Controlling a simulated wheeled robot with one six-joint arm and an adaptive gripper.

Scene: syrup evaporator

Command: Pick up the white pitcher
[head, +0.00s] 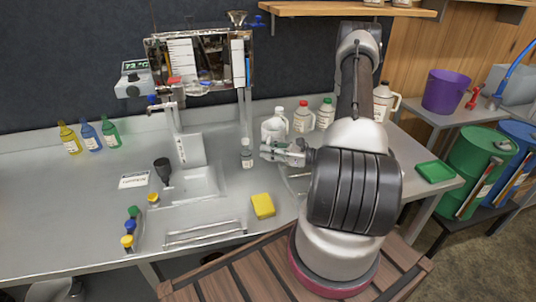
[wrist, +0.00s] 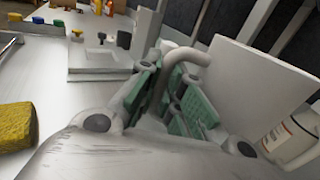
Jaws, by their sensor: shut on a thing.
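The white pitcher (head: 273,128) stands or hangs just behind my gripper (head: 270,150) in the head view, near the back of the metal bench. In the wrist view, my gripper (wrist: 165,95) has its green pads closed on a pale bent bar that looks like the pitcher's handle (wrist: 187,54). A broad white surface, apparently the side of the pitcher (wrist: 258,82), fills the right of that view. My gripper partly hides the pitcher's lower part in the head view, so I cannot tell whether its base touches the bench.
Jugs with red (head: 303,118) and green (head: 326,114) caps stand right of the pitcher. A yellow sponge (head: 263,206) lies at the front. The evaporator (head: 205,60) stands behind. The bench's left part is mostly clear.

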